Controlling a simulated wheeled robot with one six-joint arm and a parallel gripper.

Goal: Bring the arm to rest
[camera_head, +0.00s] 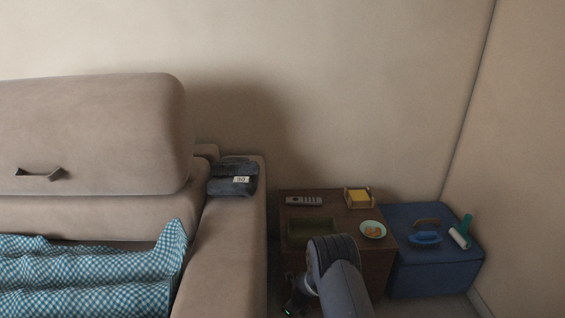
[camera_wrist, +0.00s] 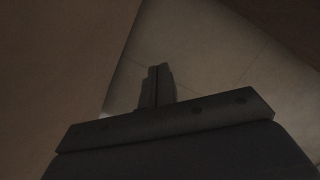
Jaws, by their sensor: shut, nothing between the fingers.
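My arm comes up from the bottom of the head view, in front of the wooden side table (camera_head: 375,268), and bends downward there. My gripper (camera_wrist: 158,72) shows in the wrist view with its two fingers together, shut and empty. It points toward the pale tiled floor (camera_wrist: 205,50), between brown surfaces on either side. In the head view most of the gripper is hidden low at the table's front left.
A beige sofa (camera_head: 233,255) with a checked blue cloth (camera_head: 85,275) and a dark folded item (camera_head: 232,178) stands left. The table holds a remote (camera_head: 304,201), a yellow notepad holder (camera_head: 359,197), a small plate (camera_head: 373,230) and a dark green tray (camera_head: 297,230). A blue box (camera_head: 430,275) stands right.

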